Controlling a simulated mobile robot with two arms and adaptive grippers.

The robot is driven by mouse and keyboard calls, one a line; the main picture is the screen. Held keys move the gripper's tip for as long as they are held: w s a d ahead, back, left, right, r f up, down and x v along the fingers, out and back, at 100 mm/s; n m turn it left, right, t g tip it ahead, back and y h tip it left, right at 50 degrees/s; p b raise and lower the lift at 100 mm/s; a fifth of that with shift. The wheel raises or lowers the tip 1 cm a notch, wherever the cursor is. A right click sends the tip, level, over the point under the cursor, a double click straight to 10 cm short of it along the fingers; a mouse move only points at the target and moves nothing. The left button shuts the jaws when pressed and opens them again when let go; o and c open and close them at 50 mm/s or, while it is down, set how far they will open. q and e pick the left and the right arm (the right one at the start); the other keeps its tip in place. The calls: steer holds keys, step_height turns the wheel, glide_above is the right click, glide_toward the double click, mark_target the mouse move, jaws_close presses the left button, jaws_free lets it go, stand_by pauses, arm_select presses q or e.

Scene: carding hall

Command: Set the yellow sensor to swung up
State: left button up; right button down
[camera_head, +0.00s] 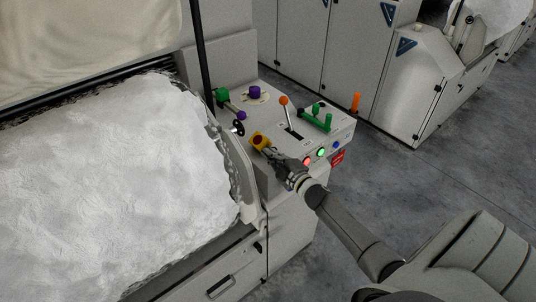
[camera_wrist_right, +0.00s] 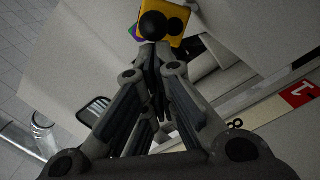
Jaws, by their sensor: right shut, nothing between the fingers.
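The yellow sensor (camera_head: 251,139) is a small yellow block with a dark red round face, at the front left of the machine's control panel. In the right wrist view the yellow sensor (camera_wrist_right: 204,13) is at the top, with two dark round knobs in front of its face. My right gripper (camera_head: 268,151) is shut and empty, its tips right at the sensor's lower right side. In the wrist view the gripper (camera_wrist_right: 152,52) has its fingertips just below the larger dark knob; I cannot tell whether they touch it. My left gripper is not in view.
Open floor (camera_head: 400,180) lies right.

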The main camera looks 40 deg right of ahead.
steer(key=m, duration=0.1)
steer(key=d+m, duration=0.1)
steer(key=shift+w+d+r+m+p, duration=0.1)
steer(key=shift+d+r+m+p, duration=0.1)
steer(key=shift+d+m+p, duration=0.15)
steer(key=shift+d+m+y, duration=0.3)
steer(key=shift+d+m, duration=0.15)
steer(key=shift+m, duration=0.4)
steer(key=shift+d+f, duration=0.15)
steer(key=shift+d, duration=0.2)
